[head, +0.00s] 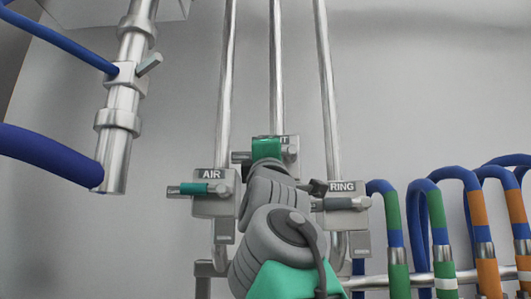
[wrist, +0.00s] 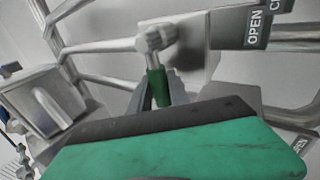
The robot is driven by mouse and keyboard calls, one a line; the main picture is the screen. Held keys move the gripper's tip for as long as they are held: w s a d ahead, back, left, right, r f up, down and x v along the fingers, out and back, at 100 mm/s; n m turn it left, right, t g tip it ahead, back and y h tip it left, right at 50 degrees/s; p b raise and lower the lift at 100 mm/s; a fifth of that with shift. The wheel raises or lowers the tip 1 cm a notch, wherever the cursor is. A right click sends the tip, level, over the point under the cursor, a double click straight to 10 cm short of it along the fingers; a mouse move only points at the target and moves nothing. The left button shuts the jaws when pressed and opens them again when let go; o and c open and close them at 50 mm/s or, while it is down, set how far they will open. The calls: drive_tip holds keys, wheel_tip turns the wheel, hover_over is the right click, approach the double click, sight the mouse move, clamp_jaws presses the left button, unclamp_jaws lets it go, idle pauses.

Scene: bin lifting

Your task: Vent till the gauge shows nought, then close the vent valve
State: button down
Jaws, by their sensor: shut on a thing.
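The middle valve (head: 290,147) stands on the centre pipe in the head view. Its label is mostly covered and only its last letters show, so it is likely the vent valve. My gripper (head: 266,149) is in front of it and hides its handle there. In the wrist view my gripper (wrist: 157,92) is shut on a short green handle (wrist: 156,82), which hangs from a round metal knob (wrist: 155,39). A sign reading OPEN (wrist: 256,24) is up and right of the knob, with a second, cut-off word beside it. No gauge face is visible in either view.
The AIR valve (head: 213,191) with a teal handle is close on the left, and the RING valve (head: 345,205) close on the right. Coloured hoses (head: 440,215) hang at the right. A thick metal pipe (head: 122,110) with blue hoses is at upper left.

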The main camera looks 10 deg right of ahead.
drive_tip(key=shift+s+r+m+h, duration=0.1)
drive_tip(key=shift+r+m+h, duration=0.25)
drive_tip(key=shift+m+h, duration=0.4)
drive_tip(key=c, duration=1.5)
unclamp_jaws()
drive_tip(key=b+v, duration=0.3)
drive_tip(key=v, duration=0.4)
drive_tip(key=shift+s+f, duration=0.25)
drive_tip(key=shift+s, duration=0.05)
